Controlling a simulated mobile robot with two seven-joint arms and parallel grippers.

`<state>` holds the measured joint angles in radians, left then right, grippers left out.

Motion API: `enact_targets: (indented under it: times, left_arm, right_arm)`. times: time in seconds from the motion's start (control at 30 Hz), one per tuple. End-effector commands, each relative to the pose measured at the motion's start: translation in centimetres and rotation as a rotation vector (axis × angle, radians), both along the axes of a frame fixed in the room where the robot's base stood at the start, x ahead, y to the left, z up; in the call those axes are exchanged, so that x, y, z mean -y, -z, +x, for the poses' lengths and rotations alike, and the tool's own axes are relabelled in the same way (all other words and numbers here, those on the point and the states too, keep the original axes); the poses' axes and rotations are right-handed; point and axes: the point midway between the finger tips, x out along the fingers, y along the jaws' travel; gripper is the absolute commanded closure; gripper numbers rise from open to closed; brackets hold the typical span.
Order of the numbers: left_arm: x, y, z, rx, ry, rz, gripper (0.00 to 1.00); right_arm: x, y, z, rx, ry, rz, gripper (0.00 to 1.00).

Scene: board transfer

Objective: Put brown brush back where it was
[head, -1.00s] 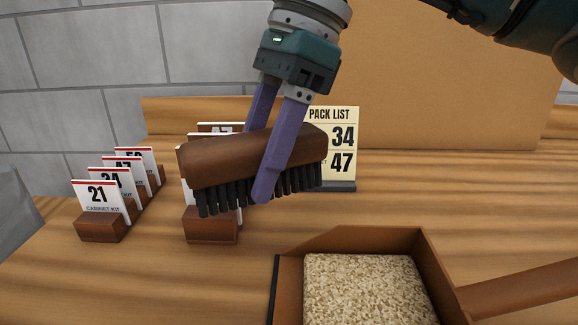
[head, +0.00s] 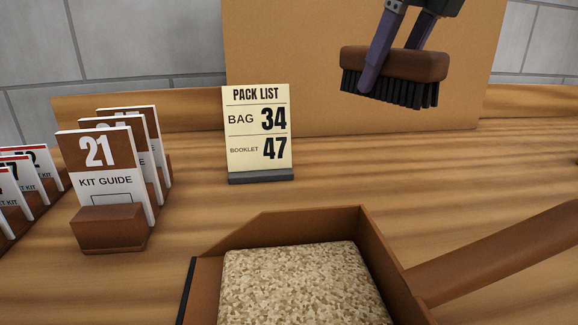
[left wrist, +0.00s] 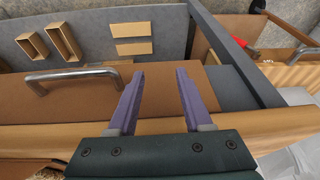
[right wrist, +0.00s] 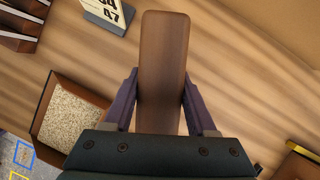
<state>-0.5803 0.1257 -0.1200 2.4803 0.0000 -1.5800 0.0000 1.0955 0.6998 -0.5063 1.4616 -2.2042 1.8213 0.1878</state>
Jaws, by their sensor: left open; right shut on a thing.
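The brown brush (head: 394,64) has a brown wooden back and black bristles. It is in the air at the upper right of the head view, bristles down, before the tan panel. My right gripper (head: 388,60) is shut on it, a finger on each side. In the right wrist view the brush (right wrist: 162,75) lies between the fingers of the right gripper (right wrist: 162,100). My left gripper (left wrist: 160,90) is open and empty in the left wrist view, above a brown front with a metal handle (left wrist: 72,76). The left gripper is out of the head view.
A brown dustpan-like tray (head: 384,250) filled with tan granules stands at the front, its handle (head: 500,255) reaching right. A pack list card (head: 258,135) reads bag 34, booklet 47. Numbered cards in wooden holders (head: 108,230) stand left. The tabletop right of the card is clear.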

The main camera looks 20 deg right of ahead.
Motion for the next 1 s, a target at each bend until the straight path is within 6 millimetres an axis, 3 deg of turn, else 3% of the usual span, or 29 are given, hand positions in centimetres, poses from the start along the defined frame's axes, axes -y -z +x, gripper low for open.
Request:
enact_targets:
  times: [0.03, 0.1, 0.3, 0.53, 0.73, 1.0]
  left_arm:
    - [0.0, 0.5, 0.0, 0.0, 0.0, 0.0, 0.5]
    - [0.0, 0.8, 0.0, 0.0, 0.0, 0.0, 0.5]
    - [0.1, 1.3, 0.0, 0.0, -0.001, -0.002, 0.5]
    - [0.2, 1.5, 0.0, 0.0, -0.005, -0.009, 0.5]
    - [0.3, 2.0, 0.0, 0.0, -0.007, -0.011, 0.5]
    - [0.3, 2.0, 0.0, 0.0, -0.006, -0.009, 0.5]
  right_arm:
    - [-0.1, 2.0, -0.1, -0.004, -0.003, 0.0, 1.0]
    - [0.0, 4.0, -0.1, -0.004, -0.002, 0.001, 1.0]
    - [-0.1, 7.9, 0.0, 0.001, -0.003, 0.001, 1.0]
    - [-0.1, 9.7, 0.0, 0.001, -0.004, 0.001, 1.0]
    - [-0.1, 12.8, 0.0, 0.0, -0.004, 0.002, 1.0]
    - [0.0, 13.1, 0.0, 0.003, -0.003, 0.0, 1.0]
